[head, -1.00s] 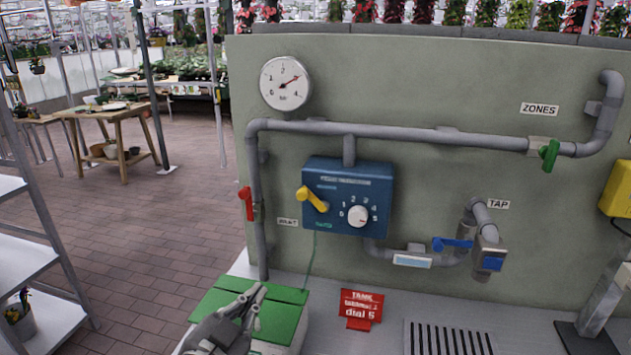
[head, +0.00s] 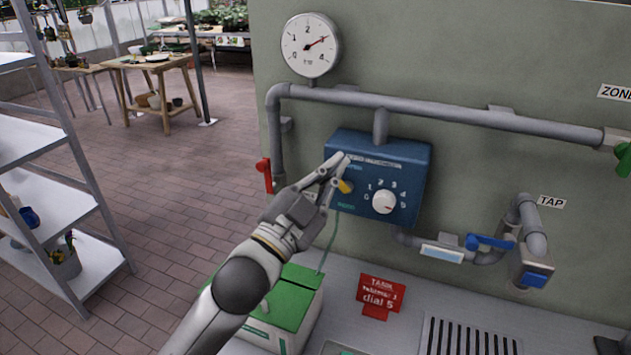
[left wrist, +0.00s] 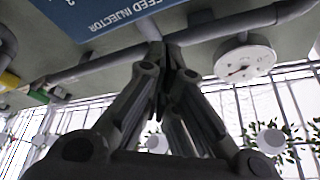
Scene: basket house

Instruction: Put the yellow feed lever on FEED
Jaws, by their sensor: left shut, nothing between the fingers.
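The blue feed injector box (head: 408,172) is mounted on the green-grey panel and has a white numbered dial (head: 384,202). The yellow feed lever (head: 345,187) is on the left part of the box front. Only a small yellow end shows; my left gripper hides the rest. My left gripper (head: 336,168) is shut and empty, its fingertips in front of the lever. I cannot tell whether they touch it. The lever's labels are hidden or too small to read. In the left wrist view the shut fingers (left wrist: 166,60) point towards the blue box (left wrist: 95,14). My right gripper is not in view.
A pressure gauge (head: 310,45) and grey pipe (head: 420,112) are above the box. A red valve handle (head: 264,174) is to its left, a blue tap handle (head: 490,242) to its right. A green-lidded box (head: 288,292) and red sign (head: 380,294) stand below.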

